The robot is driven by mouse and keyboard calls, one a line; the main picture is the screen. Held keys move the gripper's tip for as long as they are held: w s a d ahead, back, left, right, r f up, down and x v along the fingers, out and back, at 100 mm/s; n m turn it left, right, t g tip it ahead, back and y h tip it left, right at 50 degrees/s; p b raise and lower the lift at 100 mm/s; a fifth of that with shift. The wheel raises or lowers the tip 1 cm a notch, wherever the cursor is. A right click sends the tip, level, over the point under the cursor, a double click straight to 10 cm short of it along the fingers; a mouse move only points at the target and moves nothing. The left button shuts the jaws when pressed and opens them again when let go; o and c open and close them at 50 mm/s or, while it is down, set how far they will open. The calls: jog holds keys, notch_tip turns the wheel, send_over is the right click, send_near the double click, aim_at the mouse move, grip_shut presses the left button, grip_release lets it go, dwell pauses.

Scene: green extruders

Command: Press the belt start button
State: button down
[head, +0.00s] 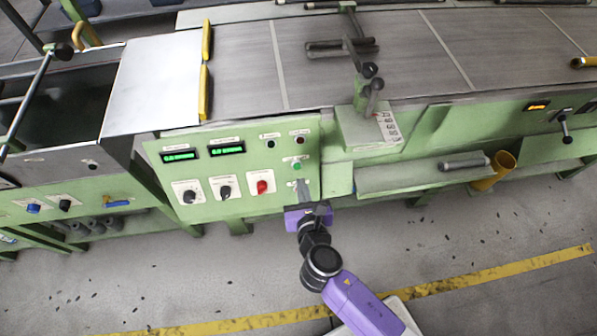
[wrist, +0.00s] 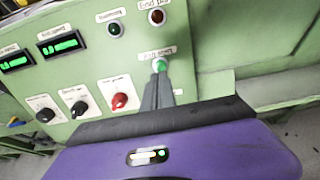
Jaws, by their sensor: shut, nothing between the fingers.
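The green belt start button (head: 297,166) is on the right part of the green control panel (head: 235,203), under a small label. In the wrist view the green button (wrist: 159,65) shows just beyond the tips of my gripper (wrist: 158,80). My gripper (head: 301,183) is shut and empty, with its fingers pointing at the panel just below the button in the head view. The fingertips look very close to the button; I cannot tell if they touch it. The button's label in the wrist view is too blurred to read fully.
Near the button are a red knob (wrist: 120,101), black knobs (wrist: 79,108), a dark green lamp (wrist: 115,28) and a dark red lamp (wrist: 157,17). Two green displays (head: 227,149) are at the upper left. A lever (head: 370,85) stands above. The floor in front is clear.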

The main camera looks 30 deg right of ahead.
aim_at(297, 167)
jog(key=x, duration=0.5)
jog(key=shift+w+d+f, duration=0.1)
jog(key=shift+w+f, duration=0.05)
jog(key=shift+w, duration=0.15)
